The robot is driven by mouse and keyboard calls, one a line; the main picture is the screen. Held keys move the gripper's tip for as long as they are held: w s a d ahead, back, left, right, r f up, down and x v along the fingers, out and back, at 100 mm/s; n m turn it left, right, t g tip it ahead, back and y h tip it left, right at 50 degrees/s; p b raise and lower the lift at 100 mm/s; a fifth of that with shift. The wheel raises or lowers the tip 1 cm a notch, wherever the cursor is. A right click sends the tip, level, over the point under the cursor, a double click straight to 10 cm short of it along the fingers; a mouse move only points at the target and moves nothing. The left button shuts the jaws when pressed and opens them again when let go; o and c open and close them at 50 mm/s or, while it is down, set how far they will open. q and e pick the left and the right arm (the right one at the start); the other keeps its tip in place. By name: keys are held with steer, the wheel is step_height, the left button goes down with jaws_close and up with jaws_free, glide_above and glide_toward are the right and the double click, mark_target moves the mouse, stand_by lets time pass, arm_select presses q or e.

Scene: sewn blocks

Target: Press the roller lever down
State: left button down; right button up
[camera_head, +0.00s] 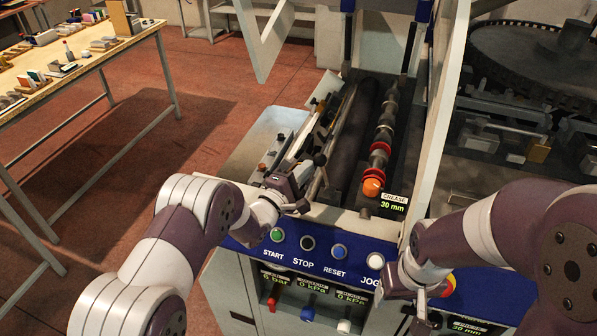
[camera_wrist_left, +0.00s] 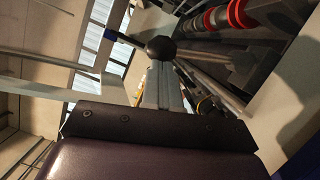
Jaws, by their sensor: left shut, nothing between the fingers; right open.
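A lever with a round black knob (camera_head: 319,159) stands at the front left of the machine's rollers. I take it to be the roller lever. In the left wrist view the black knob (camera_wrist_left: 160,48) is right at the fingertips. My left gripper (camera_head: 305,174) is shut and empty, with its fingers pointing at the knob. I cannot tell whether they touch it. Its closed fingers also show in the left wrist view (camera_wrist_left: 163,75). My right gripper (camera_head: 425,308) is open and low at the front panel, partly hidden by its own wrist.
A dark roller (camera_head: 352,130) and a shaft with red and orange rings (camera_head: 381,148) lie right of the lever. Raised guard panels (camera_head: 440,130) flank the opening. Buttons on the blue front panel (camera_head: 322,262) sit below. A wooden table (camera_head: 90,60) stands far left.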

arm_select(q)
steer(key=shift+d+r+m, duration=0.3)
steer(key=shift+d+m, duration=0.05)
steer(key=shift+m, duration=0.05)
steer(key=s+d+r+m+g+y+b, duration=0.1)
steer(key=s+d+m+b, duration=0.1)
steer(key=d+m, duration=0.3)
steer(key=shift+s+d+m+g, duration=0.15)
steer(key=shift+d+m+g, duration=0.25)
steer(key=shift+d, duration=0.45)
